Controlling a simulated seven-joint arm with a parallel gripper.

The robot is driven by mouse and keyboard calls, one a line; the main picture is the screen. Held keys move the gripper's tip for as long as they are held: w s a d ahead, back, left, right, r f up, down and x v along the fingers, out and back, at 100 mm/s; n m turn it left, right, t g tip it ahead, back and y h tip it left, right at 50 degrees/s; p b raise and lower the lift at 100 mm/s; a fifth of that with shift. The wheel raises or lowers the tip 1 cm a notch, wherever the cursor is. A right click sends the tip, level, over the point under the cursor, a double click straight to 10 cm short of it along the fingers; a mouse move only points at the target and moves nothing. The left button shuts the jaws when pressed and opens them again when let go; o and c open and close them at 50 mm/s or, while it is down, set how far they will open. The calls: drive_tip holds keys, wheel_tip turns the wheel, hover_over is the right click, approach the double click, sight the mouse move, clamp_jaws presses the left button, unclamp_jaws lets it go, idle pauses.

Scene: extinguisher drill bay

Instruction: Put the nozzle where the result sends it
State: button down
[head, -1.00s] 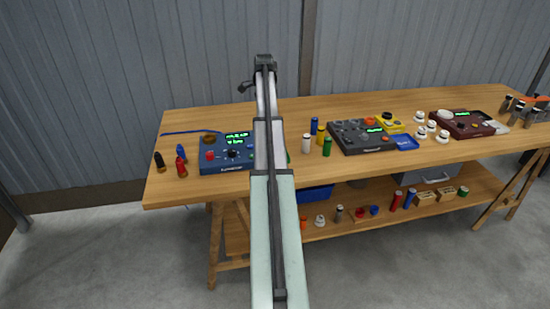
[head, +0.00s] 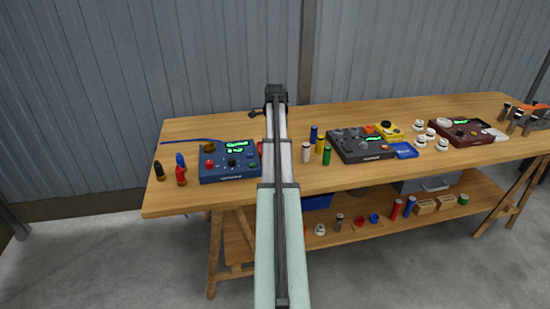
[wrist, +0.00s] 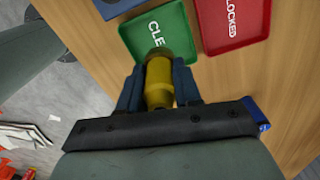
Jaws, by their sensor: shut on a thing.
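My gripper (wrist: 159,80) is shut on a yellow-brass nozzle (wrist: 159,84) in the wrist view. The nozzle's far end overlaps the near edge of a green tray (wrist: 160,28) lettered "CLE…", the rest hidden. The height above it is hard to judge. A red tray (wrist: 232,22), lettered "LOCKED" as far as visible, lies right of the green one. Both look empty where seen. In the head view my gripper (head: 260,111) is over the bench, and my arm hides most of the trays. A blue tester (head: 230,165) with lit green displays stands left; its text is too small to read.
Red, blue and black nozzle-like pieces (head: 181,170) stand left of the tester on the wooden bench (head: 290,200). Several coloured cylinders (head: 326,155) and a dark grey control box (head: 362,147) stand right of my arm. A lower shelf holds more parts.

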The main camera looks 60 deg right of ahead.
drive_tip(key=shift+f, duration=3.15)
drive_tip(key=shift+f, duration=0.1)
drive_tip(key=c, duration=0.8)
unclamp_jaws()
wheel_tip(320, 180, up, 12)
drive_tip(key=shift+r, duration=0.1)
